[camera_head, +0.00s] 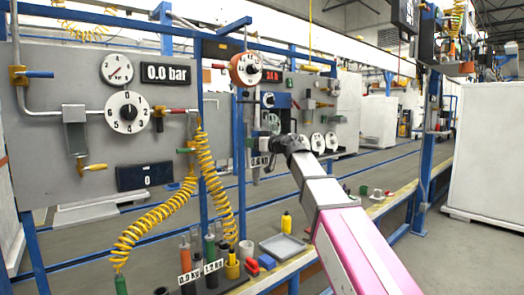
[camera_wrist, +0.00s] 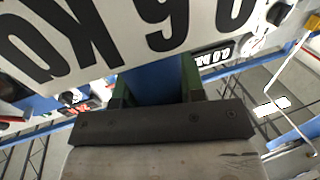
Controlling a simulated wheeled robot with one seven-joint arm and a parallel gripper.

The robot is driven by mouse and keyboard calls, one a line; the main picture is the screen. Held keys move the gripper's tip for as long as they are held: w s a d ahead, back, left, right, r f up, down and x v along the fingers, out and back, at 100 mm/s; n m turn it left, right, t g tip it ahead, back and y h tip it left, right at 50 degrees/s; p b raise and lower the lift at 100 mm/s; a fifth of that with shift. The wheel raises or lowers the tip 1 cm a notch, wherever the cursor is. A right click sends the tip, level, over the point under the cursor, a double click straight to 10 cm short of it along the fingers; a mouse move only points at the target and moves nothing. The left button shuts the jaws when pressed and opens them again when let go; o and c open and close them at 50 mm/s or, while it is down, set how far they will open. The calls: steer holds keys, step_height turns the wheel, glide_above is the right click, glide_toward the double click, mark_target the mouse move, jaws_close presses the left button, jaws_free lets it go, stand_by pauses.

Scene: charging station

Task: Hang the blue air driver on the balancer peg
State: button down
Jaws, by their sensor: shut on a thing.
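My gripper (camera_head: 271,143) is in the middle of the head view, raised beside the blue upright below the balancer. In the wrist view it is shut on the blue air driver (camera_wrist: 152,84), whose blue body shows between dark green fingers. A white weight tag (camera_head: 262,161) there reads about 0.6 kg; it fills the top of the wrist view (camera_wrist: 160,30), upside down. The balancer (camera_head: 245,69) is an orange-rimmed dial on a blue arm. A grey strip hangs below it near my gripper. I cannot make out the peg or whether the driver touches it.
A grey panel (camera_head: 60,150) with gauges and valves stands at left. Coiled yellow hoses (camera_head: 213,185) hang before it. A tool rack with tags (camera_head: 190,276) of 0.9 and 1.2 kg stands on the bench below. Red and blue blocks (camera_head: 266,262) and a tray (camera_head: 283,246) lie nearby.

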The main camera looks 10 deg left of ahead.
steer(key=w+a+f, duration=0.1)
steer(key=w+a, duration=0.5)
steer(key=a, duration=0.1)
steer(key=shift+w+a+f, duration=0.15)
steer(key=shift+a+f, duration=0.15)
steer(key=shift+f, duration=0.1)
stand_by(1.3)
stand_by(0.6)
